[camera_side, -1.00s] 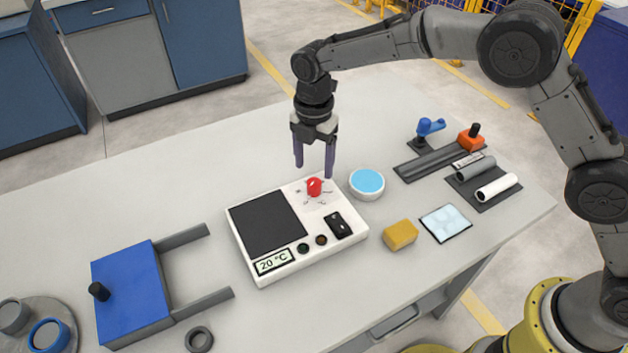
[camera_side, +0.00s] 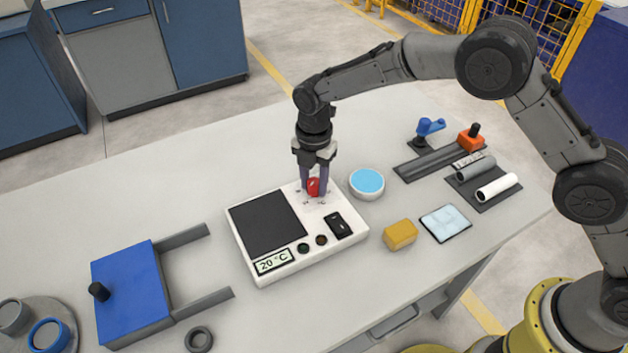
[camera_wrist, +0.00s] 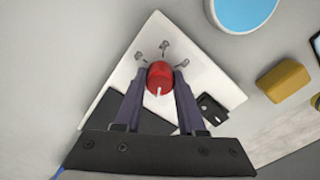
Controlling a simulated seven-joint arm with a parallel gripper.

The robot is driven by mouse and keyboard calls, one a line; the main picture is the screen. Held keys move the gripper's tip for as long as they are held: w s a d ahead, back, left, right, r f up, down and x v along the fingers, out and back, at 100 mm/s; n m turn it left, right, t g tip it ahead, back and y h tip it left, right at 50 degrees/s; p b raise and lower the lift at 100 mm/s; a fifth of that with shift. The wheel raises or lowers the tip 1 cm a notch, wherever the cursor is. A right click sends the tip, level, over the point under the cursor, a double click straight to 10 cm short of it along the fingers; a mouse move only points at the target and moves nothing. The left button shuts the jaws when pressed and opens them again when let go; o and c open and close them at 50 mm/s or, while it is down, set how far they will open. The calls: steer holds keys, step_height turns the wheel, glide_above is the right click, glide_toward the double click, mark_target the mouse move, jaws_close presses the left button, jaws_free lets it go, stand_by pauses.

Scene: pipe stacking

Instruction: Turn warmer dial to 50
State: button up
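The white warmer (camera_side: 331,253) lies on the table with a black plate (camera_side: 266,222), a black rocker switch (camera_side: 338,225) and a display (camera_side: 273,261) reading 20 °C. Its red dial (camera_side: 313,187) is at the far right corner. My gripper (camera_side: 314,190) points down over the dial, one finger on each side. In the wrist view the dial (camera_wrist: 160,75) sits between the fingertips (camera_wrist: 160,74), its white pointer line towards the gripper base. The fingers are apart; I cannot tell whether they touch the dial. Scale marks show beyond the dial in the wrist view.
A white dish with blue contents (camera_side: 367,183) stands close right of the dial. A yellow sponge (camera_side: 400,235) and a pale pad (camera_side: 446,223) lie farther right. A blue sliding fixture (camera_side: 131,293) stands left. Pipes (camera_side: 497,187) lie at right.

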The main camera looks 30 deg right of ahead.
jaws_close()
